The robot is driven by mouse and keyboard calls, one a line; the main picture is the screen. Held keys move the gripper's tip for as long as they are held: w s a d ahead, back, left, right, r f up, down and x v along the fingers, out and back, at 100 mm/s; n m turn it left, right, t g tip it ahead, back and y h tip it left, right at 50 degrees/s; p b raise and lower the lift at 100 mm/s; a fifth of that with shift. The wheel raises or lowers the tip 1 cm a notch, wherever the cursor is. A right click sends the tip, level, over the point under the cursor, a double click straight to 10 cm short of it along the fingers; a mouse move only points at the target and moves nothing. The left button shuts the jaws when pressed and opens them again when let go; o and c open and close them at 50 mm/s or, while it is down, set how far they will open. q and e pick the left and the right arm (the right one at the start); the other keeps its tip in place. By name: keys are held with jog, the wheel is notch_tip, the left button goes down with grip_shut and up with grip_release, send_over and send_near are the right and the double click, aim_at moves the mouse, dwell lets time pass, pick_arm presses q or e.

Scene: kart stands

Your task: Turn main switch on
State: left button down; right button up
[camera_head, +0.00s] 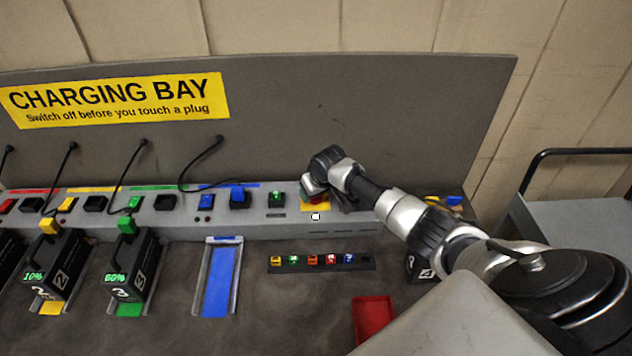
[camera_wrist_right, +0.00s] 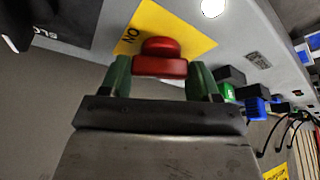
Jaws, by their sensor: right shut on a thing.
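The main switch is a red knob (camera_wrist_right: 160,58) on a yellow plate (camera_wrist_right: 185,28) with an "ON" mark at one corner. In the head view the yellow plate (camera_head: 308,207) is at the right of the grey console, and the knob is mostly hidden by my gripper. My right gripper (camera_wrist_right: 160,74) is shut on the knob, with a green finger on each side of its bar. It also shows in the head view (camera_head: 318,190). A round lamp (camera_head: 316,216) beside the plate glows white, also in the wrist view (camera_wrist_right: 212,7). My left gripper is not in view.
A small green-lit switch (camera_head: 277,198) and a blue plug (camera_head: 240,197) sit left of the main switch. Numbered batteries (camera_head: 132,268) stand at the left. A rack of coloured pieces (camera_head: 320,263) and a red tray (camera_head: 372,317) lie in front. A cart (camera_head: 580,215) stands at right.

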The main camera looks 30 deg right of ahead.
jog(key=m+p, duration=0.1)
jog(key=m+h, duration=0.1)
jog(key=shift+r+m+p, duration=0.25)
jog(key=shift+m+p, duration=0.05)
jog(key=shift+p, duration=0.1)
jog(key=shift+w+f+m+h+p, duration=0.1)
jog(key=shift+m+h+p, duration=0.55)
jog(key=shift+m, duration=0.85)
jog(key=o, duration=0.9)
jog(key=shift+a+f, duration=0.1)
jog(key=v, duration=0.5)
jog(key=b+v, duration=0.1)
jog(key=v, duration=0.5)
jog(key=shift+w, duration=0.25)
jog(key=shift+g, duration=0.3)
